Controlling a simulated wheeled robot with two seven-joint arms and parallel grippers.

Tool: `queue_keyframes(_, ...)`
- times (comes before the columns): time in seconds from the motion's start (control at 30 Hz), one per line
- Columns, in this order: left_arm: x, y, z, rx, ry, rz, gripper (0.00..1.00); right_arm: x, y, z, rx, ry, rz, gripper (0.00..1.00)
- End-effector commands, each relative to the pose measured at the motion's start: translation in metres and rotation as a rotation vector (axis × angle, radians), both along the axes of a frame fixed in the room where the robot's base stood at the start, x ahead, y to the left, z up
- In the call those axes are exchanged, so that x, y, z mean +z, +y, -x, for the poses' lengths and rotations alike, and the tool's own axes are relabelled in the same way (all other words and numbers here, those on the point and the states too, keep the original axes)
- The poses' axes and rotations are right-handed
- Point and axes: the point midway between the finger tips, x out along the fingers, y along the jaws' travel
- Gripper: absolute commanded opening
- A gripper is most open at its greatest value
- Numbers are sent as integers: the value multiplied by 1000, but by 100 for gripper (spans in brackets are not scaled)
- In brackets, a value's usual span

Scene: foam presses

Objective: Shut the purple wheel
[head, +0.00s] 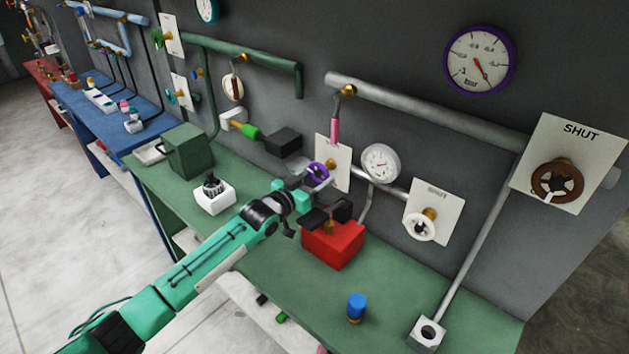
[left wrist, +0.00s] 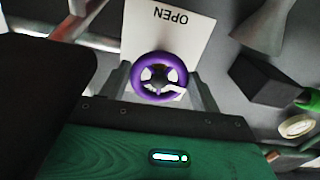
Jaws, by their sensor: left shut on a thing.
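The purple wheel (head: 317,171) sits on the wall in front of a white plate (head: 333,150). In the left wrist view the purple wheel (left wrist: 159,96) has dark spokes and a white pointer mark toward the lower right. The plate behind it (left wrist: 168,38) reads OPEN, upside down in that view. My left gripper (head: 318,180) is at the wheel and shut on it; in the left wrist view its fingers (left wrist: 160,90) stand on both sides of the rim. My right gripper is not in view.
A red box (head: 333,246) with a black handle stands on the green bench (head: 270,265) just below. A white wheel (head: 420,227) and a brown wheel (head: 557,183) are to the right. A pink lever (head: 335,130) hangs above. A blue knob (head: 356,306) stands in front.

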Motion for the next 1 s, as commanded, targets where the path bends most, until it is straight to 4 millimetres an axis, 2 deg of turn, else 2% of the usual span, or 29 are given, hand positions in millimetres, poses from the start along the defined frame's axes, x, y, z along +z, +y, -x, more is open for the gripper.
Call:
queue_keyframes(0.13, 0, 0, 0, 0, 2, 1, 41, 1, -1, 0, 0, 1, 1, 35)
queue_keyframes(0.17, 0, 0, 0, 0, 3, 2, 66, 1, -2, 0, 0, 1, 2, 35)
queue_keyframes(0.27, 0, 0, 0, 0, 3, 2, 86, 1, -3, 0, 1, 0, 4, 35)
queue_keyframes(0.67, -2, 4, 4, 1, 4, 2, 86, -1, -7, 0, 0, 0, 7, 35)
queue_keyframes(0.87, -4, 20, 27, 1, 3, 1, 86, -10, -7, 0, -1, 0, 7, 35)
queue_keyframes(1.0, -4, 36, 50, 1, 3, 0, 86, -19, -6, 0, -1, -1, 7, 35)
